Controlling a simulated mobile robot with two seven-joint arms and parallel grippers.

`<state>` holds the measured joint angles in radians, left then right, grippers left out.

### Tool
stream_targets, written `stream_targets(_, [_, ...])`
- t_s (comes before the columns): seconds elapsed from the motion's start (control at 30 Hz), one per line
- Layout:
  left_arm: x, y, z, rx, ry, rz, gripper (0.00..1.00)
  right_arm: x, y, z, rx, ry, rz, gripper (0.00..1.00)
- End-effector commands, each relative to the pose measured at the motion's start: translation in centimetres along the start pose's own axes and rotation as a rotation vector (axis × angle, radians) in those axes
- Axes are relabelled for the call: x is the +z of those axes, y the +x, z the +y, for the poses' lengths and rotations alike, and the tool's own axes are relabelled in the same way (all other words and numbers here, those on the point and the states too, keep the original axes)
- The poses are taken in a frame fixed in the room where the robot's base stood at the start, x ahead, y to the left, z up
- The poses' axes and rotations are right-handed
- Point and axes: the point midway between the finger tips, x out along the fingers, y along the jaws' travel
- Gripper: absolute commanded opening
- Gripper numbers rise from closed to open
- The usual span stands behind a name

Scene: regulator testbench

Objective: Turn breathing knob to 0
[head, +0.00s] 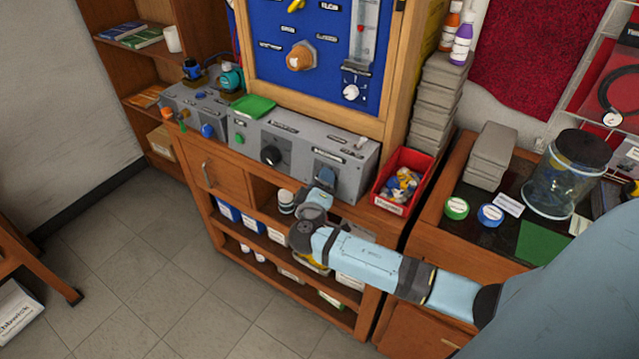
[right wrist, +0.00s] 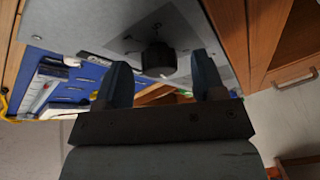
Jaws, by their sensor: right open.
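A round black knob (head: 271,156) sits on the sloped front of the grey control box (head: 243,138); the labels are too small to read, so I cannot confirm which knob is the breathing one. My right gripper (head: 324,181) is in front of the box's right part, right of and below the black knob. In the right wrist view, the black knob (right wrist: 159,60) shows beyond and between the two spread fingertips (right wrist: 162,72) of the empty, open gripper. It looks apart from the fingers. My left gripper is not in view.
A blue panel with an orange knob (head: 299,58) and a white knob (head: 351,92) stands above the box. A red bin (head: 390,206) of small parts is to the right. A green tray (head: 254,105) lies on the box.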

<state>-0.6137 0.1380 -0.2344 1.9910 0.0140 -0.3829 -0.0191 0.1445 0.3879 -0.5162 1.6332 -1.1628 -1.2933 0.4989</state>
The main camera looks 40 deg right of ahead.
Motion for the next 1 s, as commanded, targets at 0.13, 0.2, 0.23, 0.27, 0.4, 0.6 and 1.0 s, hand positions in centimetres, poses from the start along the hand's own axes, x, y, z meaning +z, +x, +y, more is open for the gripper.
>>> stream_targets(0.13, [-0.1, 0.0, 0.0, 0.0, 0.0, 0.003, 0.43, 0.0, 0.0, 0.0, 0.0, 0.0, 0.0, 0.42])
stream_targets(0.2, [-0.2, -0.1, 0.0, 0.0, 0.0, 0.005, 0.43, 0.0, 0.0, 0.0, 0.0, 0.0, 0.0, 0.26])
stream_targets(0.23, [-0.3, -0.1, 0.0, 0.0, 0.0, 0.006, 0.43, 0.0, 0.0, 0.0, 0.0, 0.0, 0.0, 0.2])
stream_targets(0.27, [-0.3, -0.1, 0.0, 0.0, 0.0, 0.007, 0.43, 0.0, 0.0, 0.0, 0.0, 0.0, 0.0, 0.14])
stream_targets(0.4, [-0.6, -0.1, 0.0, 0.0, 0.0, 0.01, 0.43, 0.0, 0.0, 0.0, -0.001, -0.002, 0.0, 0.14])
stream_targets(0.6, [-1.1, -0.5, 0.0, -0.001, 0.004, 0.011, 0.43, -0.1, 0.0, 0.2, -0.018, -0.036, 0.0, 0.14])
stream_targets(1.0, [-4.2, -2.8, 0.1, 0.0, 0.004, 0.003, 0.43, -0.4, 0.0, 0.9, -0.135, -0.289, 0.0, 0.14])
